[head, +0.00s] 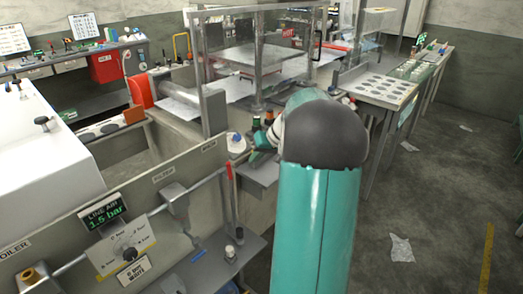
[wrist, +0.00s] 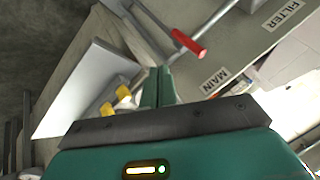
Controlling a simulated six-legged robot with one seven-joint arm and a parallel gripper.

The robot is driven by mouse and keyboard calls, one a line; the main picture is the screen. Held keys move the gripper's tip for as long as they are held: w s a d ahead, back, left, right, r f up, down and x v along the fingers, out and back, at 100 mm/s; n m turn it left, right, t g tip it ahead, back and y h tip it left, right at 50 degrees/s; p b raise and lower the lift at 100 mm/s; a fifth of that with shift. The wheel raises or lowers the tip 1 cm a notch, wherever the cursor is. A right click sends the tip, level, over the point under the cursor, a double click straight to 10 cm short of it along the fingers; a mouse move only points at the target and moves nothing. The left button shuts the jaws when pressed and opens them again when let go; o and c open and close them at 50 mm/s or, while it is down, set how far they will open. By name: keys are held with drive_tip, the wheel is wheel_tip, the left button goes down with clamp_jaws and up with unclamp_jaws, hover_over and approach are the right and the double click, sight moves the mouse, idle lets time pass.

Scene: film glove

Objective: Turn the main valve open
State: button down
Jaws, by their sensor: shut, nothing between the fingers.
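The main valve's lever has a red grip (wrist: 188,43) on a grey arm, crossing a grey pipe near the MAIN label (wrist: 216,80) in the wrist view. In the head view the red lever (head: 229,172) stands roughly upright at the panel's right end. My gripper (wrist: 157,88) shows its teal fingers together, with nothing between them. The fingertips are below and left of the red grip in the wrist view and look apart from it. In the head view my gripper (head: 258,154) is mostly hidden behind my arm, right of the lever.
The grey panel (head: 165,197) carries a LINE AIR display (head: 103,214) reading 1.5 bar and a dial (head: 129,253). Two yellow pieces (wrist: 115,100) are left of my fingers in the wrist view. A clear-walled machine (head: 258,60) stands behind. Floor at right is mostly open.

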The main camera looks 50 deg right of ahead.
drive_tip(key=w+a+f, duration=0.3)
drive_tip(key=w+a, duration=0.1)
idle(0.3)
drive_tip(key=shift+w+f, duration=0.1)
drive_tip(key=shift+w, duration=0.05)
